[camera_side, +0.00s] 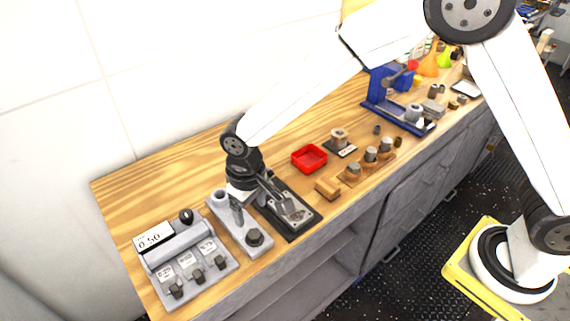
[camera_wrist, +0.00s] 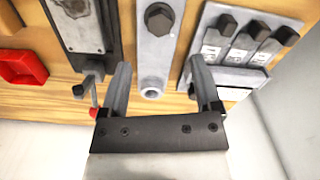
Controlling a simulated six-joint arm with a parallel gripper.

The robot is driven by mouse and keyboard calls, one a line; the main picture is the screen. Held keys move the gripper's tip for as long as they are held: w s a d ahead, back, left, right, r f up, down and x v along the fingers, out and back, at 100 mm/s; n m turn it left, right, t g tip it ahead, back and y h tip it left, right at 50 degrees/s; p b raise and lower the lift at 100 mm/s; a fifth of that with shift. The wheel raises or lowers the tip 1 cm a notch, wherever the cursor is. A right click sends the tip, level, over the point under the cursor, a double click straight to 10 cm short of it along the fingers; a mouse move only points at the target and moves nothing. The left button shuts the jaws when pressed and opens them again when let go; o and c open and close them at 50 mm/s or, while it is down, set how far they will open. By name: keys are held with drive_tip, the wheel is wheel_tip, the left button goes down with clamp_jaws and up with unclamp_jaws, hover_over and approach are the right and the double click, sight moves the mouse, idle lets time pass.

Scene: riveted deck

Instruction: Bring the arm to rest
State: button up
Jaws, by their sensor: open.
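My gripper (camera_side: 258,197) is low over the left part of the wooden workbench (camera_side: 125,188), above a grey fixture plate (camera_side: 254,250) and beside a dark fixture with a metal plate (camera_side: 301,215). In the wrist view my gripper (camera_wrist: 158,75) has its two fingers spread apart, with nothing between them but the grey plate behind. The grey plate (camera_wrist: 154,60) has a dark hex head and a round hole. The arm reaches down from the upper right in the side view. Parts of both fixtures are hidden behind the gripper.
A grey block with a "0.50" display (camera_side: 153,239) stands at the left end. A red tray (camera_side: 309,158), a wooden holder with metal cylinders (camera_side: 370,162) and a blue press (camera_side: 384,101) stand to the right. A white wall (camera_side: 150,80) runs behind the bench.

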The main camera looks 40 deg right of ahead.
drive_tip(key=shift+d+r, duration=0.15)
drive_tip(key=shift+d, duration=0.35)
drive_tip(key=s+d+r+m+t, duration=0.1)
drive_tip(key=s+d+r, duration=0.1)
drive_tip(key=s+d, duration=0.4)
drive_tip(key=s+d+r+m+t, duration=0.1)
drive_tip(key=s+d, duration=0.5)
drive_tip(key=d, duration=1)
drive_tip(key=shift+d+r+m+t, duration=0.3)
drive_tip(key=shift+r+m, duration=0.1)
drive_tip(key=shift+r, duration=0.4)
